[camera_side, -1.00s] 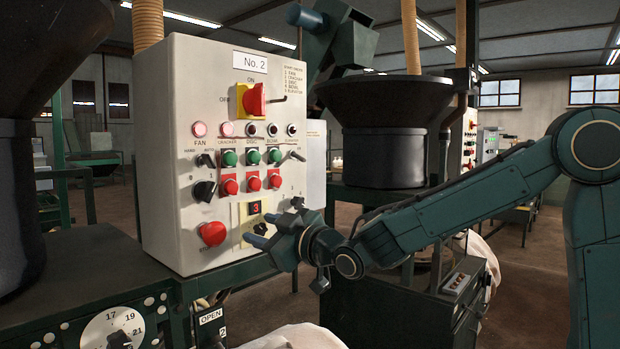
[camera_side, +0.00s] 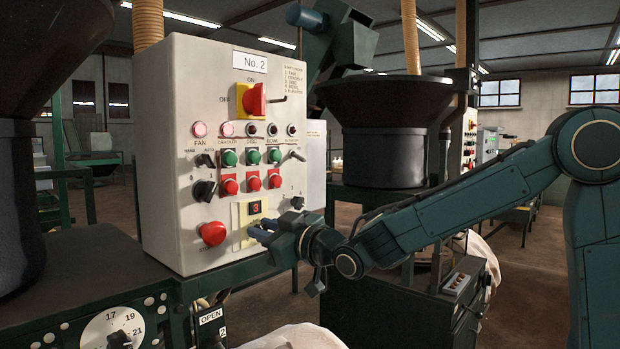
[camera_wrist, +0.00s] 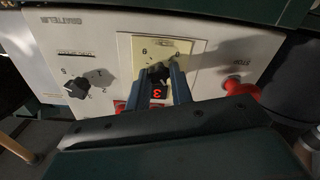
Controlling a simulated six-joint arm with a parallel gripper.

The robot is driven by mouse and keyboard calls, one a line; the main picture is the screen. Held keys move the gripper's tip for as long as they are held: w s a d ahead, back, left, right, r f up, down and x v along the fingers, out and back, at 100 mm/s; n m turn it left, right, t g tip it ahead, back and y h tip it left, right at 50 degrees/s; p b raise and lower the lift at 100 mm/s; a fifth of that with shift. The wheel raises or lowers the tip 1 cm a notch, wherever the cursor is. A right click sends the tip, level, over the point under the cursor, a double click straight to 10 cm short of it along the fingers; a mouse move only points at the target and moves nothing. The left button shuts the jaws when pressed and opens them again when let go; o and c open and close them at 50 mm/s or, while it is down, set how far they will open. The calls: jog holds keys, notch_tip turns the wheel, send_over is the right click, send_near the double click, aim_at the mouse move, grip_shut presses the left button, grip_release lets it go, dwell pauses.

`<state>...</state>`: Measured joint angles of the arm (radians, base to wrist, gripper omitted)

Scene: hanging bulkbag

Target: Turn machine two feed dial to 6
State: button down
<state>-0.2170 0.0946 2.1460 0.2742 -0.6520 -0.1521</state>
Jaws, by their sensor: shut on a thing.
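The white control panel (camera_side: 215,110) labelled No. 2 stands left of centre in the side view. My gripper (camera_side: 257,231) is at the plate, shut on the dial. It also shows in the wrist view (camera_wrist: 161,75). In the side view the fingers hide most of the dial.
A red mushroom button (camera_side: 212,233) is left of the plate. A black selector knob (camera_side: 297,203) is at its upper right. Rows of green and red buttons (camera_side: 252,182) sit above. A black hopper (camera_side: 385,130) stands behind my arm.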

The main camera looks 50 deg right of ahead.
jog(key=m, duration=0.5)
jog(key=shift+d, duration=0.1)
jog(key=m, duration=0.5)
dwell(0.3)
jog(key=c, duration=1.2)
grip_release()
jog(key=shift+c, duration=0.2)
jog(key=shift+s, duration=0.1)
jog(key=s, duration=1.3)
jog(key=shift+s, duration=0.3)
